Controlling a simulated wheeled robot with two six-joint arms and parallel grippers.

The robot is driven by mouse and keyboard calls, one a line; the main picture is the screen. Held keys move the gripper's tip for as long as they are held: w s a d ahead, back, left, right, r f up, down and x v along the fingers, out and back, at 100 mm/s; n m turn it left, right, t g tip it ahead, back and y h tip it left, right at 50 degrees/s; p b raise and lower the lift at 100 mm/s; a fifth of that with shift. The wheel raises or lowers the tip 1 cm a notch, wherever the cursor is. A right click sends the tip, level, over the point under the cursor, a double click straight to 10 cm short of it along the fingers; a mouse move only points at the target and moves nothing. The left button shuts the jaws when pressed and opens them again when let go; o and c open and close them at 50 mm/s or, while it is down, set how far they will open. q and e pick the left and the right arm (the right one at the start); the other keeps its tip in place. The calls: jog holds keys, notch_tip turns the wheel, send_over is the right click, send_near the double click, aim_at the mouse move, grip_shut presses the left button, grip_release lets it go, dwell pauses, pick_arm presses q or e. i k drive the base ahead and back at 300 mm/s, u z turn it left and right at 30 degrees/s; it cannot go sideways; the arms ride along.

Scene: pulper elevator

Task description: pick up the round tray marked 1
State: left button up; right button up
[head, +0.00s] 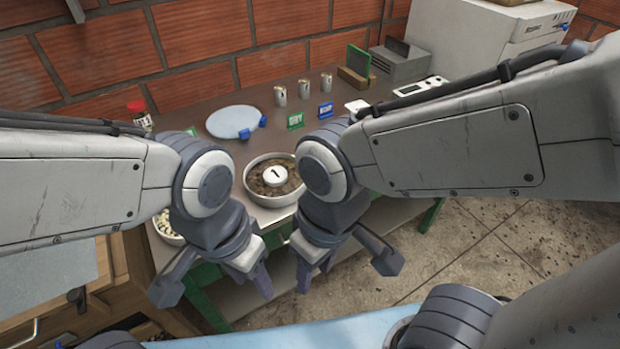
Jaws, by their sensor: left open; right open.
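The round tray marked 1 (270,201) stands on the brown table top. It has a pale rim, brown grainy contents and a white disc with a black 1 (275,176) in the middle. Its right edge is partly hidden by my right wrist. My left gripper (213,284) is open and empty, in front of the tray and lower left of it in the head view. My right gripper (345,268) is open and empty, lower right of the tray. Neither gripper touches the tray.
A second bowl (163,229) with pale pieces is partly hidden behind my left arm. Behind the tray are a pale blue disc (234,121), a green sign (295,121), a blue sign (326,111) and small cans (304,89). The green table frame (205,302) is near my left gripper.

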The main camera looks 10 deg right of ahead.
aim_at(273, 180)
jog(key=z, duration=1.05)
jog(key=i, duration=0.35)
jog(key=u, duration=1.75)
